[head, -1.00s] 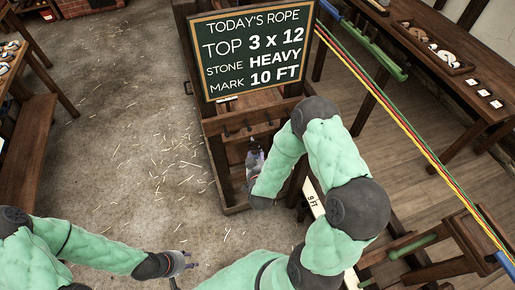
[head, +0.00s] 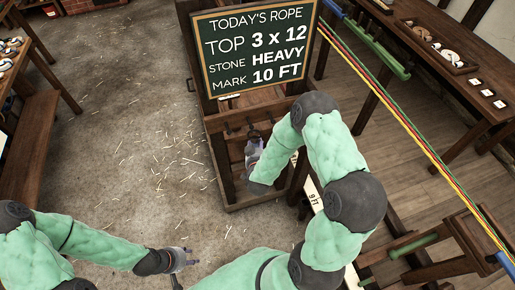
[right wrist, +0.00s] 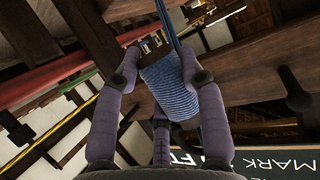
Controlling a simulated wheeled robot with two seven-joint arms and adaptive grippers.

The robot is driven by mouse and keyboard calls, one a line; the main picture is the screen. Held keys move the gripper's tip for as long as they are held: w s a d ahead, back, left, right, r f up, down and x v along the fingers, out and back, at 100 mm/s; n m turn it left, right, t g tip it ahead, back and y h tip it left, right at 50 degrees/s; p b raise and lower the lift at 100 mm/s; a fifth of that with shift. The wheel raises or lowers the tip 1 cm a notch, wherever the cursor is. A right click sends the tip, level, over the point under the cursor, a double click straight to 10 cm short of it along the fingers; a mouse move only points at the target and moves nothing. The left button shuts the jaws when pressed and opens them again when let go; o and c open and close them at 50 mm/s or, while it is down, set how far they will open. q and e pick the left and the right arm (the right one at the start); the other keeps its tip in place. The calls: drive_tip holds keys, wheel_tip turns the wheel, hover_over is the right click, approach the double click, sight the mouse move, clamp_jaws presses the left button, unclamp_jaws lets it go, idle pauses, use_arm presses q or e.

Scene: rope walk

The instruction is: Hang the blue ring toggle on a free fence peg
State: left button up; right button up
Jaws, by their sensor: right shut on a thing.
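In the right wrist view, a blue, ribbed, cord-wrapped body, which I take to be the blue ring toggle (right wrist: 168,86), sits between my purple fingers. My right gripper (right wrist: 158,72) is shut on it; a thin blue strand runs up past it. In the head view, my right gripper (head: 254,144) is at the low wooden fence frame (head: 240,198) below the sign, near a rail with small dark pegs (head: 231,128). The toggle is too small there to make out clearly. My left gripper (head: 190,259) is low at the left, fingers apart and empty.
A chalkboard sign (head: 258,45) stands just behind the right gripper. Red, yellow and green ropes (head: 400,125) stretch diagonally at the right, beside a wooden bench (head: 470,85). The straw-strewn floor (head: 130,150) at the left is open.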

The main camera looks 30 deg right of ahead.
drive_tip(key=w+d+f+b, duration=0.1)
drive_tip(key=w+b, duration=0.1)
drive_tip(key=w, duration=0.3)
drive_tip(key=shift+w+d+f, duration=0.15)
drive_tip(key=shift+w+d, duration=0.05)
drive_tip(key=shift+w, duration=0.2)
idle(0.5)
idle(0.6)
drive_tip(key=o, duration=1.2)
drive_tip(key=shift+o, duration=0.2)
